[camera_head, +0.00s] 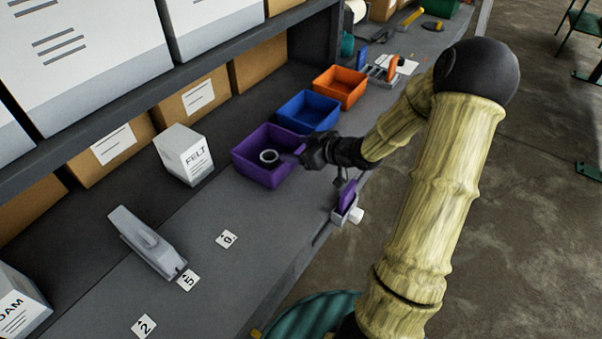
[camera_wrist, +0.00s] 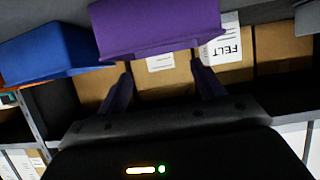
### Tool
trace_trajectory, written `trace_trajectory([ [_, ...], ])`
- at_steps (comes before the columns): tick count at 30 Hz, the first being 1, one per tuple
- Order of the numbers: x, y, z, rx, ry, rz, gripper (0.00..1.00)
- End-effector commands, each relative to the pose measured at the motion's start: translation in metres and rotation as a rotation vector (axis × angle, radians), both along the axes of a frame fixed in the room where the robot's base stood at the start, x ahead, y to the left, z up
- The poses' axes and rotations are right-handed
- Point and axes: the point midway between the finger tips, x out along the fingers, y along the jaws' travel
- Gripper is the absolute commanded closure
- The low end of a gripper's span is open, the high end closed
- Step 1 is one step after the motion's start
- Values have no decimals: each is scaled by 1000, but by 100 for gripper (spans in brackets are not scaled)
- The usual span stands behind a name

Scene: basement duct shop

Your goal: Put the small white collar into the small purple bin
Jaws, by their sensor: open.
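The purple bin (camera_wrist: 155,30) fills the top middle of that view, just beyond the fingertips. The collar does not show in the wrist view.
A blue bin (camera_head: 308,112) and an orange bin (camera_head: 340,88) stand behind the purple one. A white FELT box (camera_head: 184,155) stands to its left. A grey tool (camera_head: 146,242) and number cards (camera_head: 227,240) lie nearer on the bench. Shelves overhang the bench's back.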

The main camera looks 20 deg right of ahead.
Motion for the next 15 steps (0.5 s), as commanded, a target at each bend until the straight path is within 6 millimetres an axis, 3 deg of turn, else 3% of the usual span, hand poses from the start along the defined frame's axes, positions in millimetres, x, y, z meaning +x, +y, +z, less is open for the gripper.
trace_trajectory([
  [8, -21, 10, -12, -211, 228, -169, 32],
  [11, -40, 12, -11, -281, 325, -250, 32],
  [15, -80, 17, -4, -349, 475, -374, 32],
])
